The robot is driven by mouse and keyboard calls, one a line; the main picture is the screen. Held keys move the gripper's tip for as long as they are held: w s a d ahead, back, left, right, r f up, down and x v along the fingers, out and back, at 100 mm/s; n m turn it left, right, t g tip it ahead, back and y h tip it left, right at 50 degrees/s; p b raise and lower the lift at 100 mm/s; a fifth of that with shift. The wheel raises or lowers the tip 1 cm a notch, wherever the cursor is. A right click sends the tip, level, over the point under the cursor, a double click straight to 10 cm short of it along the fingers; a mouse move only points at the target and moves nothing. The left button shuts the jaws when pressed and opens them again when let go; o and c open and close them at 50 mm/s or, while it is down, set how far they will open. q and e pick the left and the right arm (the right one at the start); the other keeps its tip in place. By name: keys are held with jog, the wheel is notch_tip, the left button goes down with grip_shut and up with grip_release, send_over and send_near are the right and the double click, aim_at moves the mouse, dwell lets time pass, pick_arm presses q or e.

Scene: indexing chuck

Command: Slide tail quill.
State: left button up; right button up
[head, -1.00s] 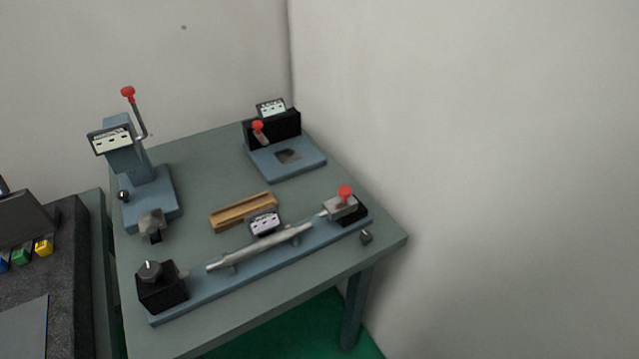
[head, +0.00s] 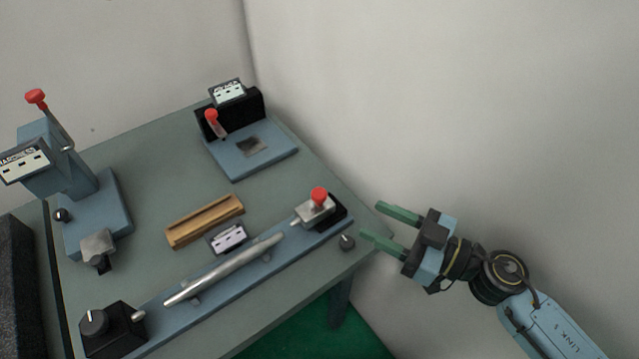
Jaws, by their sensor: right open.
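The tail quill unit is a grey block with a red knob (head: 319,194) on a black base, at the right end of the long blue bed (head: 222,288). A short tip on it points left toward a silver bar (head: 226,270), which lies on supports along the bed. The black chuck block (head: 112,331) with a grey knob stands at the bed's left end. My right gripper (head: 369,221) is open and empty, with green fingers pointing left. My left gripper is not in view.
A wooden tray (head: 205,221) lies behind the bed. A blue press (head: 97,215) with a red-tipped lever stands left, and another blue fixture (head: 252,150) stands at the back. Walls rise behind.

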aim_at(326, 197)
jog(key=x, duration=1.2)
jog(key=shift+w+a, duration=0.25)
grip_shut()
